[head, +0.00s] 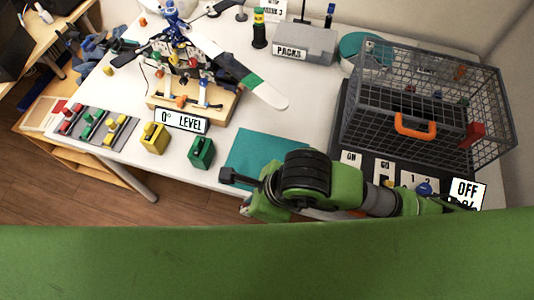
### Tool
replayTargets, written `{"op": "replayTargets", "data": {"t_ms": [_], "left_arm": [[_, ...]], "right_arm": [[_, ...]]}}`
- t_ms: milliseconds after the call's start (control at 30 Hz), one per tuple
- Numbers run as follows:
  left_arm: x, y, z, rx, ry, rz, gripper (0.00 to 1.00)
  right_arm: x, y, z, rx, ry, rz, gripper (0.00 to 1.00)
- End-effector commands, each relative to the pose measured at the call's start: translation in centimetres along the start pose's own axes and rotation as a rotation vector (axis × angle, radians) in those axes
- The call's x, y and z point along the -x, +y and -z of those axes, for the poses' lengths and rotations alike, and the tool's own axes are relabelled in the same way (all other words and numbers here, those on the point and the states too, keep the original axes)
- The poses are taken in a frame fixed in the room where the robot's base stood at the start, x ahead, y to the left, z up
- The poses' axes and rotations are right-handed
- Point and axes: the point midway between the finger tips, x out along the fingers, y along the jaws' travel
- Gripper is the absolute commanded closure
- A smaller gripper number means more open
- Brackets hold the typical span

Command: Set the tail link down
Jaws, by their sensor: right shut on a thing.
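My right arm reaches in from the right, over the front edge of the table. My right gripper (262,203) hangs low beside the teal mat (268,150), at its front edge. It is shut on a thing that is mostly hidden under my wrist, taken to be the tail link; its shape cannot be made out. A dark stub sticks out to the left of the wrist, and I cannot tell whether it is part of my gripper. My left gripper is not in view.
A rotor model on a wooden base (205,107) stands behind the "0° LEVEL" sign (182,120). Yellow (154,138) and green (201,153) blocks stand left of the mat. A wire cage (432,95) fills the right side. The mat's left part is clear.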

Motion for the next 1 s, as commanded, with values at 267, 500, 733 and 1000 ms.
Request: {"op": "replayTargets", "data": {"t_ms": [267,500,733,1000], "left_arm": [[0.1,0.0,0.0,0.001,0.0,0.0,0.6],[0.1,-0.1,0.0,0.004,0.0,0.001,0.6],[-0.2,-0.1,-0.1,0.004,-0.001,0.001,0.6],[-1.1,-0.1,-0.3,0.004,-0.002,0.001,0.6]], "right_arm": [[0.0,-7.4,0.0,-0.002,0.002,0.002,1.0],[0.0,-9.9,0.0,0.002,0.0,0.0,1.0],[-0.1,-13.6,0.0,-0.001,0.001,0.001,1.0],[-1.5,-14.2,0.6,0.003,-0.001,-0.002,1.0]]}}
